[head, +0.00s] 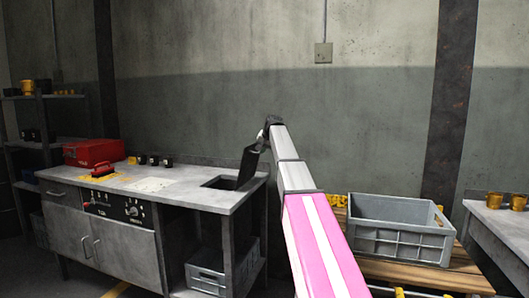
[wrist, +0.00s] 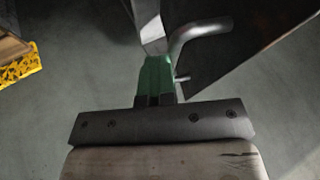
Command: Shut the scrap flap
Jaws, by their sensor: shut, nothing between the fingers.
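The scrap flap (head: 248,168) is a dark plate standing up, tilted, at the right side of a square opening (head: 220,183) in the grey bench top. The opening is uncovered. My gripper (head: 261,141) is shut and empty at the flap's upper edge; I cannot tell whether it touches. In the wrist view my gripper (wrist: 152,30) shows green and metal fingers held together. The dark flap (wrist: 232,62) lies to their right, with a bent grey bar (wrist: 205,29) close beside the fingers, which do not grip it.
A red toolbox (head: 93,152) and several small dark cups stand on the left of the bench (head: 150,200). A grey crate (head: 400,245) sits on a wooden pallet at right. Another crate (head: 207,280) is under the bench. The wall is behind the flap.

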